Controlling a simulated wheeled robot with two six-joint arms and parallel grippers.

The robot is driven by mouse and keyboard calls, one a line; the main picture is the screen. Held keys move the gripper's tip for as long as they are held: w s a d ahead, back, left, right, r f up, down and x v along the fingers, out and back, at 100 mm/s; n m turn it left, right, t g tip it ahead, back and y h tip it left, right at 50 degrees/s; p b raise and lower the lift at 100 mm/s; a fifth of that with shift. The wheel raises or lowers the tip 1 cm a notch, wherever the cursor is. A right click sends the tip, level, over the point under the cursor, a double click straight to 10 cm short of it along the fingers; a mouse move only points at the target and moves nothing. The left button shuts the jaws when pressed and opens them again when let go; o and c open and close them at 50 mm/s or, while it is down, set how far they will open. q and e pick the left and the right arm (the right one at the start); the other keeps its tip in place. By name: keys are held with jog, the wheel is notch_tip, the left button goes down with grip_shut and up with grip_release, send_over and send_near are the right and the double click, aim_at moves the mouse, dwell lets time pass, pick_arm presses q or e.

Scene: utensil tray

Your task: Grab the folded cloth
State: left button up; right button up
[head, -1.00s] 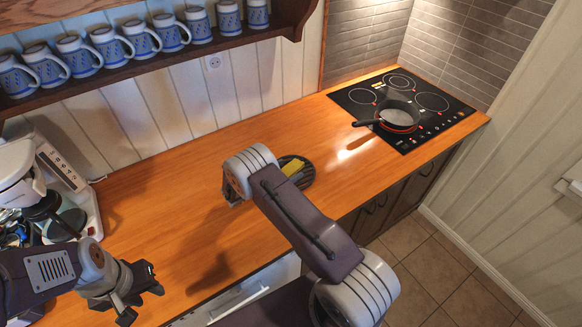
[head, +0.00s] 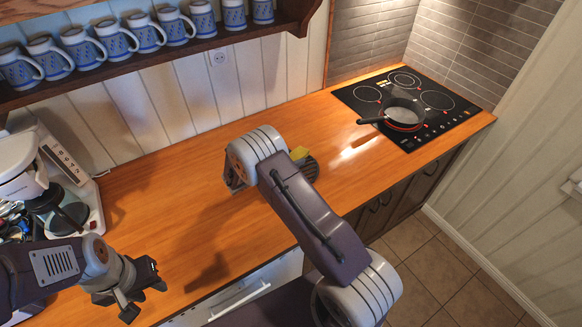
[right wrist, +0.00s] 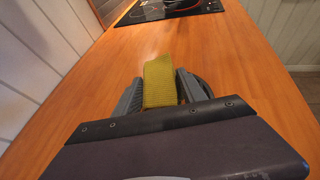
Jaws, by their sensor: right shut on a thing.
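The folded cloth (right wrist: 160,82) is a yellow-green strip. In the right wrist view it stands between the two fingers of my right gripper (right wrist: 158,92), which is shut on it.
A black cooktop (head: 438,101) with a pan (head: 402,113) is at the counter's far right end. A coffee maker (head: 22,170) stands at the left. Mugs (head: 113,38) line a shelf above. The wooden counter (head: 150,205) is mostly bare between.

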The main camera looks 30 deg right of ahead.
jog(key=s+d+r+b, duration=0.1)
jog(key=s+d+r, duration=0.5)
jog(key=s+d, duration=0.1)
jog(key=shift+s+d+r+b, duration=0.2)
jog(key=shift+s+d+b, duration=0.15)
jog(key=shift+d, duration=0.45)
